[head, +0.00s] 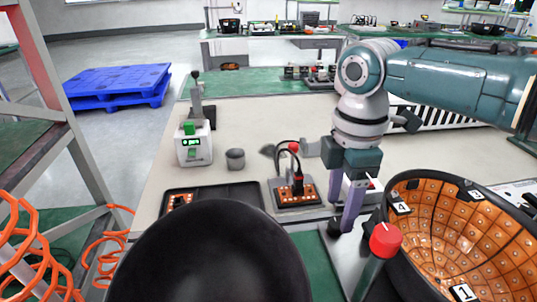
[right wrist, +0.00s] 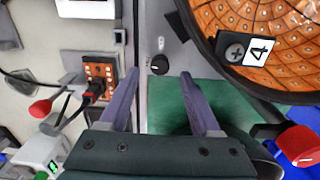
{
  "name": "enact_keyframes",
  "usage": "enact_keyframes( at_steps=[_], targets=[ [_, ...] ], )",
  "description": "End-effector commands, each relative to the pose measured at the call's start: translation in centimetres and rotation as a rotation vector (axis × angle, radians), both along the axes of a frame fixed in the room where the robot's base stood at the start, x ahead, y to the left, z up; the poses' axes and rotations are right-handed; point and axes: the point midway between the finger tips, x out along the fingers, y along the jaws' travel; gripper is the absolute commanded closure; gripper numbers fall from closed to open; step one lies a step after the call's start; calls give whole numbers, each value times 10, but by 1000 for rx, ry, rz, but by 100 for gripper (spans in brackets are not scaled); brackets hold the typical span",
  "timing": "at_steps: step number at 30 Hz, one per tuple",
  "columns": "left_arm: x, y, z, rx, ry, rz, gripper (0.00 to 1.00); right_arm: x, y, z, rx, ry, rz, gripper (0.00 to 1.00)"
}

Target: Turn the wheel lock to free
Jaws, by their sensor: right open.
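A small black knob (right wrist: 159,64) with a light mark, which looks like the wheel lock, sits on a grey panel in the right wrist view. It lies beside the orange-lined wheel (right wrist: 225,20), which also shows at the right of the head view (head: 455,225). My right gripper (head: 343,212) points down at the panel in the head view. In the right wrist view its two purple fingers (right wrist: 159,74) are apart, with the knob framed between their tips. Nothing is held. I cannot tell whether the fingers touch the knob. My left gripper is not in view.
A red-topped lever (head: 385,240) stands just left of the wheel. A small orange panel with a red plug (head: 297,190) lies left of my gripper. A grey cup (head: 235,159) and a white device with a green display (head: 194,145) stand on the bench. A large black rounded form (head: 210,255) fills the foreground.

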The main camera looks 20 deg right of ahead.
Motion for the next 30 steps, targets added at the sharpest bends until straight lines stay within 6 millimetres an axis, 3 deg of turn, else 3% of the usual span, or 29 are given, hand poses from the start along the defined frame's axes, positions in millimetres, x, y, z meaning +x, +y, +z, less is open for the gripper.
enact_keyframes(
  at_steps=[3,9,26,30],
  targets=[
    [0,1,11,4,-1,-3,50,1,0,29,1,-4,1,36],
    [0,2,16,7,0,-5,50,1,0,58,0,-2,0,36],
    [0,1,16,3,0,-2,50,0,0,65,1,0,0,36],
    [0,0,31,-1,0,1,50,0,0,80,1,0,0,36]
  ],
)
